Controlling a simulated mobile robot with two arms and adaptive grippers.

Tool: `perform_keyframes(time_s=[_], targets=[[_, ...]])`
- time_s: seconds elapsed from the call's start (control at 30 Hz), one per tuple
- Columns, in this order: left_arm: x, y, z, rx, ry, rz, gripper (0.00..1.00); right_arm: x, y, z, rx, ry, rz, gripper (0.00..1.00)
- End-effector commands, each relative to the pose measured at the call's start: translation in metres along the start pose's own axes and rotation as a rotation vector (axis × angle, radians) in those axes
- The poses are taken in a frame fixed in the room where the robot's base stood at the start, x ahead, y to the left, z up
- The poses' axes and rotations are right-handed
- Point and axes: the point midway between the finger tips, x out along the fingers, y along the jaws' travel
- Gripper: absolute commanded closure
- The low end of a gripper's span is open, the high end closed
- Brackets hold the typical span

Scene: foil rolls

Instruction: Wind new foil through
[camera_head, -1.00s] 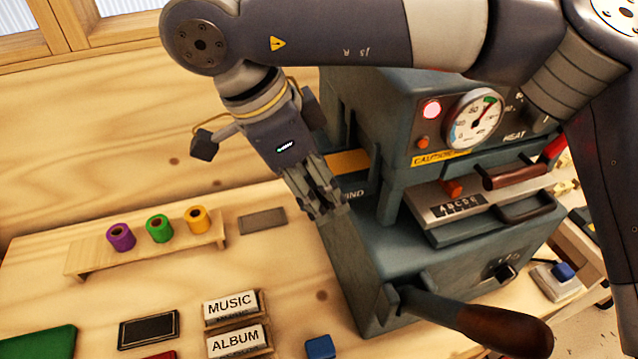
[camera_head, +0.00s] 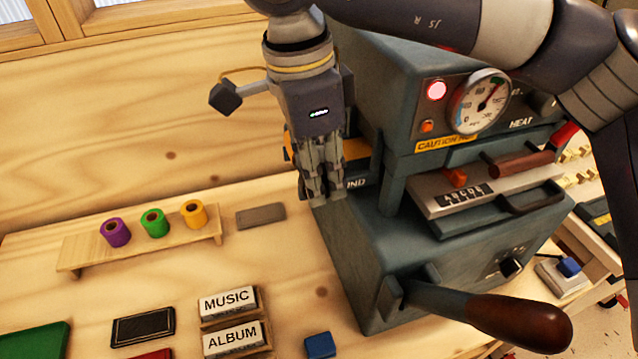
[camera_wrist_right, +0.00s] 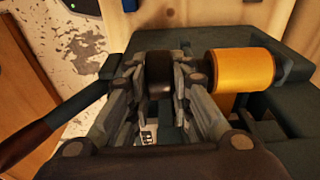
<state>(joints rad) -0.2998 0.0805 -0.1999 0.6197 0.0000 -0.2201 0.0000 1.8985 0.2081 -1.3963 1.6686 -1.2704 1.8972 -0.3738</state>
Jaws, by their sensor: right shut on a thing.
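The dark green foil machine (camera_head: 420,250) stands at the right of the head view, with a gauge and the text HEAT on its upper part. My right gripper (camera_head: 325,195) points down at its left side, by a partly hidden label ending in IND. In the right wrist view its fingers (camera_wrist_right: 160,105) are closed around a dark, round knob (camera_wrist_right: 159,72). A gold foil roll (camera_wrist_right: 240,82) sits on the machine just right of the knob, with foil hanging below it. My left gripper is not in view.
Purple (camera_head: 115,232), green (camera_head: 154,223) and yellow (camera_head: 193,213) rolls stand on a low wooden rack (camera_head: 70,255). MUSIC (camera_head: 228,302) and ALBUM (camera_head: 233,340) blocks lie in front. A lever with a brown handle (camera_head: 520,322) juts from the machine's front.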

Motion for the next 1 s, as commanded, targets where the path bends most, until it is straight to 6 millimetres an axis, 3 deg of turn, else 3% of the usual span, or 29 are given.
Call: perform_keyframes(time_s=[0.03, 0.2, 0.63, 0.67, 0.73, 1.0], targets=[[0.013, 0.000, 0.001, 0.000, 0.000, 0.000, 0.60, 0.008, -0.001, -0.001, 0.005, -0.058, 0.000, 1.00], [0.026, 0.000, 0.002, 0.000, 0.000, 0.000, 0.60, 0.006, 0.000, -0.002, 0.002, -0.195, 0.000, 1.00], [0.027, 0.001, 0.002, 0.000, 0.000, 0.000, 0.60, 0.002, 0.000, -0.003, -0.001, -0.240, -0.001, 1.00], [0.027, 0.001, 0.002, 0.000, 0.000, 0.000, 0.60, 0.002, 0.000, -0.003, -0.001, -0.240, -0.001, 0.73], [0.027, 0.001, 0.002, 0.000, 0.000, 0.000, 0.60, 0.002, 0.000, -0.003, -0.001, -0.239, -0.001, 0.60], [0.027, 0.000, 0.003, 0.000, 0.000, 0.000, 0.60, 0.002, 0.000, -0.003, 0.000, -0.239, -0.001, 0.60]])
